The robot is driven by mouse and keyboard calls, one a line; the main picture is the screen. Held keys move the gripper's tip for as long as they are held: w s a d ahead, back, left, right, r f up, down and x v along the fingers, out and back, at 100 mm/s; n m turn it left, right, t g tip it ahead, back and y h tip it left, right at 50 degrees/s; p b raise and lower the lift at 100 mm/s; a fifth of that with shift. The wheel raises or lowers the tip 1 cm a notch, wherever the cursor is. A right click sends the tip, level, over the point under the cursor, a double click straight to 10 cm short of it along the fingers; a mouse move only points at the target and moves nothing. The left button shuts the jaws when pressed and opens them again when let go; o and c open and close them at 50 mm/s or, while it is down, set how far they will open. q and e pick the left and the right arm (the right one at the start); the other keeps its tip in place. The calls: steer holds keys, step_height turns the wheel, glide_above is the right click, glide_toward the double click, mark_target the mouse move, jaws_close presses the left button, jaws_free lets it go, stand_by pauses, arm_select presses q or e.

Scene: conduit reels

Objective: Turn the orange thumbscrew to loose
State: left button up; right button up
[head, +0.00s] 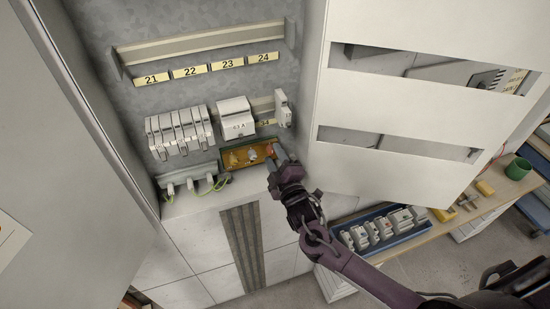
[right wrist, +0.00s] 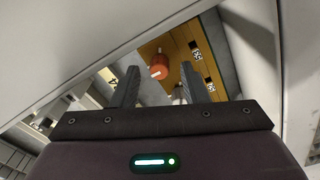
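The orange thumbscrew (right wrist: 159,66) shows in the right wrist view, on an ochre board (right wrist: 182,42). It has a pale mark on its near side. In the head view it is a small orange spot (head: 268,149) at the right end of the board (head: 234,168), partly hidden by my right gripper (head: 275,156). In the right wrist view the two fingers of the right gripper (right wrist: 160,72) are apart, with the thumbscrew seen between and just beyond their tips. I see no finger closed on it. My left gripper is not in view.
Several grey modules (head: 180,130) and a white box (head: 236,118) sit above the board. A slotted white cabinet door (head: 400,100) stands close to the right of my arm. A blue tray (head: 352,248) of modules lies on the bench. Another door (head: 70,150) is at left.

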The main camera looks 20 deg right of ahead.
steer(key=shift+s, duration=0.15)
steer(key=s+b, duration=0.2)
steer(key=s, duration=0.5)
steer(key=shift+s+d+f, duration=0.15)
steer(key=shift+s+d, duration=0.1)
